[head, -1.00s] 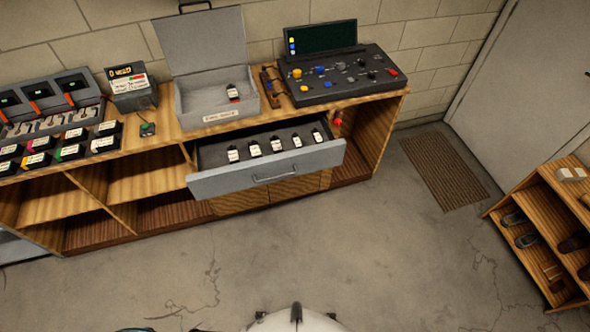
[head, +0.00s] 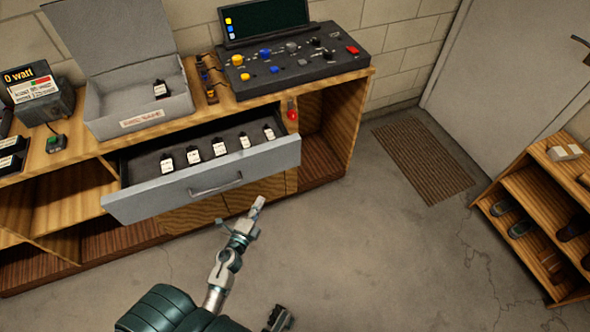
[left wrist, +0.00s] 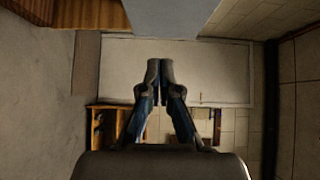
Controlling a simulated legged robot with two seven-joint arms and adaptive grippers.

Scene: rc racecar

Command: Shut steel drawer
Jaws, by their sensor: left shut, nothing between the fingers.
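The steel drawer (head: 260,163) stands pulled out from the wooden bench in the head view. It has a grey front with a bar handle (head: 216,186), and several small dark bottles with white labels (head: 219,146) stand inside it. My left gripper (head: 259,202) is shut and empty, in front of the drawer and just below and to the right of the handle in the picture.
The wooden bench (head: 340,130) carries an open steel box (head: 140,118), a control panel (head: 300,60) and a meter box (head: 40,100). A shoe rack (head: 540,190) stands at the right, with a floor mat (head: 422,158) near the door (head: 510,70). The floor ahead is clear.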

